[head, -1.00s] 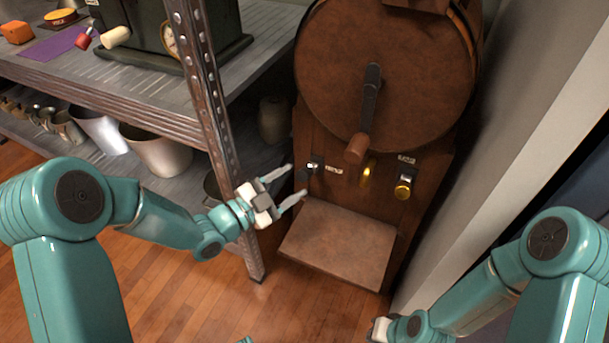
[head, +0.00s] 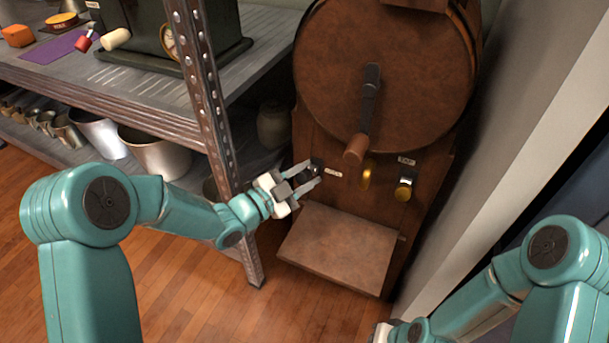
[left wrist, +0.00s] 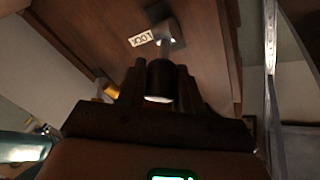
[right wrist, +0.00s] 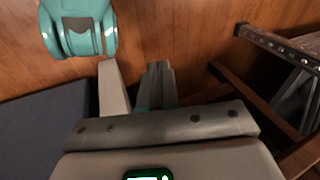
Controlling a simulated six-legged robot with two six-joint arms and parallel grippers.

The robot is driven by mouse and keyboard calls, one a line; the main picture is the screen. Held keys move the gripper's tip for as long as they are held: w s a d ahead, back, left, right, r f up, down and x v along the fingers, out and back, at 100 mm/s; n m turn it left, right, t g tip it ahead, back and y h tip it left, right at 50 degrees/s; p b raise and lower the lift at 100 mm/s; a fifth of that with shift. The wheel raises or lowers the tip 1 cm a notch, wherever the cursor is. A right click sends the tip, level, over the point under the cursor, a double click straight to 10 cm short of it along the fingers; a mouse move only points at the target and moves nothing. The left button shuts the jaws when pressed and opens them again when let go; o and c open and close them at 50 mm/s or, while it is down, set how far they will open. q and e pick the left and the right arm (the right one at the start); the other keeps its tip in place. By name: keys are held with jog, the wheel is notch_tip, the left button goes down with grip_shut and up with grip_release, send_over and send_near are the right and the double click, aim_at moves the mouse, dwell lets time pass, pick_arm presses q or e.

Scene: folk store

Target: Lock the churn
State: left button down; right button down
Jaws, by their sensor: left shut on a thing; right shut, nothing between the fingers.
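The brown wooden churn (head: 400,110) stands upright with a round drum and a crank handle (head: 366,115) hanging down. Its front has a small dark lock lever (left wrist: 160,78) beside a white label reading LOCK (left wrist: 140,39). My left gripper (head: 309,173) is shut on this lever, seen between the fingers in the left wrist view, with a metal stem running to the panel. In the head view the fingers partly hide the lever. My right gripper (right wrist: 157,80) is shut and empty, low and away from the churn; only a bit shows at the head view's bottom edge.
A tilted wooden ledge (head: 340,250) juts out below. A grey wall (head: 510,120) is to the right.

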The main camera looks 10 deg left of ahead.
pick_arm(q)
jog(key=shift+s+f+t+h+b, duration=0.15)
jog(key=shift+f+t+h+b, duration=0.15)
jog(key=shift+f+b, duration=0.35)
jog(key=shift+s+a+f+m+t+h+b, duration=0.1)
jog(key=shift+m+t+h+b, duration=0.2)
jog(key=shift+m+h+b, duration=0.2)
jog(key=shift+s+f+m+t+h, duration=0.1)
jog(key=shift+f+m+t+h, duration=0.4)
jog(key=shift+m+h, duration=0.45)
jog(key=shift+f+m+t+h, duration=0.45)
jog(key=shift+m+h, duration=0.2)
jog(key=shift+h, duration=0.5)
pick_arm(e)
jog(key=shift+w+d+f+t, duration=0.15)
jog(key=shift+w+f+t, duration=0.15)
jog(key=shift+w+f, duration=0.65)
jog(key=shift+s+f, duration=0.1)
jog(key=shift+s, duration=0.05)
pick_arm(q)
jog(key=c, duration=0.8)
grip_release()
